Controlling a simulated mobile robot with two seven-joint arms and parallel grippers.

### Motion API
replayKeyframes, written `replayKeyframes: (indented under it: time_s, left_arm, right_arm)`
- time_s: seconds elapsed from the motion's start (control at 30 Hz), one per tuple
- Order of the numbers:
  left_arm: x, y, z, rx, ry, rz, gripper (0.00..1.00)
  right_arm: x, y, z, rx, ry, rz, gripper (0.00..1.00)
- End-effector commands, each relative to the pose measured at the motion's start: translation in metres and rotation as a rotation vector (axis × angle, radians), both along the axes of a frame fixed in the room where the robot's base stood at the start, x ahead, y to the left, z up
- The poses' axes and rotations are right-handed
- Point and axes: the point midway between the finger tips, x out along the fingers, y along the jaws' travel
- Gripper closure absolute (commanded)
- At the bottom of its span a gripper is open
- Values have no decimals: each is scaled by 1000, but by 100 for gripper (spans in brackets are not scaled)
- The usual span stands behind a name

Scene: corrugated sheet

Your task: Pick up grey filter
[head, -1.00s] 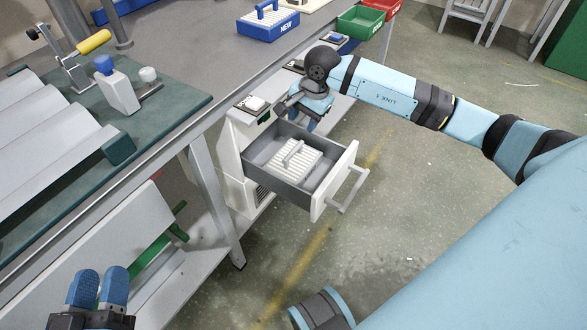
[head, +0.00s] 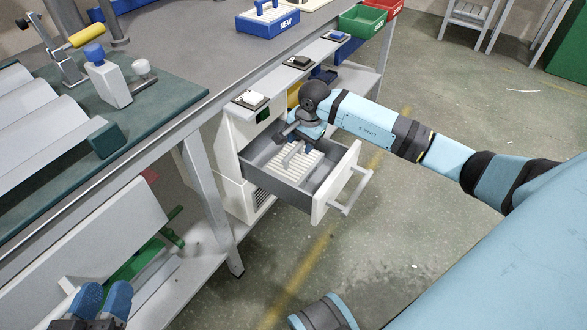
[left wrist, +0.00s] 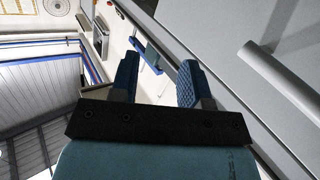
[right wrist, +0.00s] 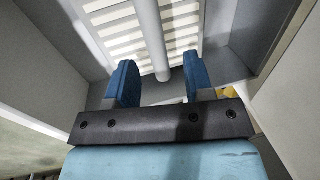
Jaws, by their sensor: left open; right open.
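The grey filter (head: 309,163) is a pale ribbed block with a bar handle (head: 290,156). It lies in the open drawer (head: 333,192) under the bench. My right gripper (head: 289,138) is over the drawer's back part, close to the filter. In the right wrist view the open fingers (right wrist: 160,78) point at the filter (right wrist: 110,27), and its handle (right wrist: 150,38) runs down between them. I cannot tell whether they touch it. My left gripper (head: 103,298) is open and empty at the lower left, away from the drawer; its fingers also show in the left wrist view (left wrist: 160,82).
The bench (head: 215,60) carries a blue NEW bin (head: 268,24), a green bin (head: 362,20) and a red bin (head: 389,8). A green mat (head: 165,110) with corrugated sheet (head: 35,115) lies at left. The drawer walls surround the filter closely. Floor to the right is clear.

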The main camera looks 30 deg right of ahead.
Motion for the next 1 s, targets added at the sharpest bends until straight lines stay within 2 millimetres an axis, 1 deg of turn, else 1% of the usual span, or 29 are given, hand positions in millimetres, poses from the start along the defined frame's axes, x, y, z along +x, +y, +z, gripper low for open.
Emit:
replayKeyframes:
  time_s: [0.03,0.1,0.33,0.37,0.4,0.47,0.5,0.53,0.57,1.0]
  left_arm:
    - [2,1,-3,12,-24,0,57]
    - [4,2,-1,24,-47,1,57]
    - [5,3,2,31,-57,2,57]
    - [5,3,2,31,-57,2,57]
    - [5,3,2,31,-57,2,57]
    - [5,3,2,31,-57,2,57]
    - [5,3,2,31,-57,2,57]
    - [5,3,2,31,-57,2,57]
    - [5,3,2,31,-57,1,57]
    - [5,3,2,30,-56,1,57]
  right_arm:
    - [1,2,-13,3,1,0,52]
    - [2,2,-19,2,2,-1,52]
    - [3,2,-18,0,0,0,52]
    - [3,2,-18,0,0,0,57]
    - [3,2,-18,0,0,0,66]
    - [3,2,-18,0,0,0,80]
    - [3,2,-18,0,0,0,89]
    - [3,2,-18,0,0,0,96]
    - [3,2,-18,0,0,0,100]
    - [3,2,-19,-1,1,1,100]
